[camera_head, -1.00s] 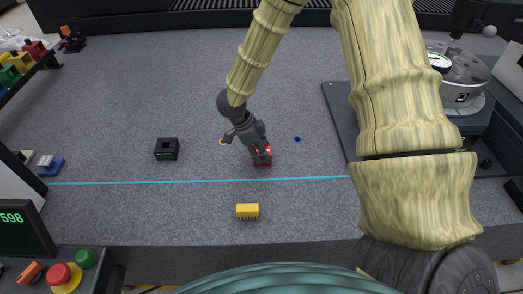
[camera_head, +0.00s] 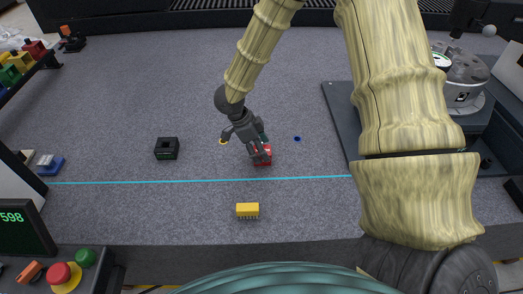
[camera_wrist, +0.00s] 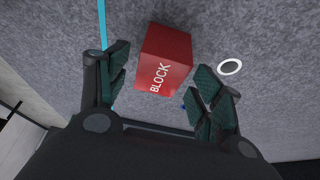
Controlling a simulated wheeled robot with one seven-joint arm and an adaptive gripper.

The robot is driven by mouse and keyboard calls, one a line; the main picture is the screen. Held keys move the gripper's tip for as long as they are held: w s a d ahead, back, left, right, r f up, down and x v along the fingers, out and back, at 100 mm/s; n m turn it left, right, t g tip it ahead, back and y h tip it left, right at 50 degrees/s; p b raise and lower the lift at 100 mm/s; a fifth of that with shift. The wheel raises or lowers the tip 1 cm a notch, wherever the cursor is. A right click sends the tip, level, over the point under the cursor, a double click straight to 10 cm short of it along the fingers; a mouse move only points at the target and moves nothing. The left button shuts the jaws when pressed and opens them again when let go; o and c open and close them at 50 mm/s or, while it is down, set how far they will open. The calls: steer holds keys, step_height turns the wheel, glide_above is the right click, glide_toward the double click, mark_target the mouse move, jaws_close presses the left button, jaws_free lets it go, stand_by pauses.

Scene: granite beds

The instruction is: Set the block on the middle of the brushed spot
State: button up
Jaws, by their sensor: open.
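The red block (camera_wrist: 165,62), with BLOCK in white on one face, sits on the grey granite in the wrist view. In the head view the block (camera_head: 263,158) is partly covered by my gripper (camera_head: 260,149). My gripper (camera_wrist: 160,70) is open, with one finger on the left side of the block and the other at its lower right. I cannot tell if either touches it. A white ring (camera_wrist: 231,67) lies right of the block. A blue spot (camera_head: 297,139) lies right of my gripper and an orange-yellow spot (camera_head: 222,141) left of it. I cannot tell which mark is the brushed spot.
A cyan line (camera_head: 130,182) crosses the bed in front of the block. A yellow piece (camera_head: 247,210) lies nearer, and a black square piece (camera_head: 167,148) lies left. A dark plate (camera_head: 340,115) with a round instrument is at right. The far bed is clear.

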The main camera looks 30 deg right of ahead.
steer(key=v, duration=1)
steer(key=shift+r, duration=0.4)
steer(key=shift+w+a+r, duration=0.1)
steer(key=shift+a, duration=0.05)
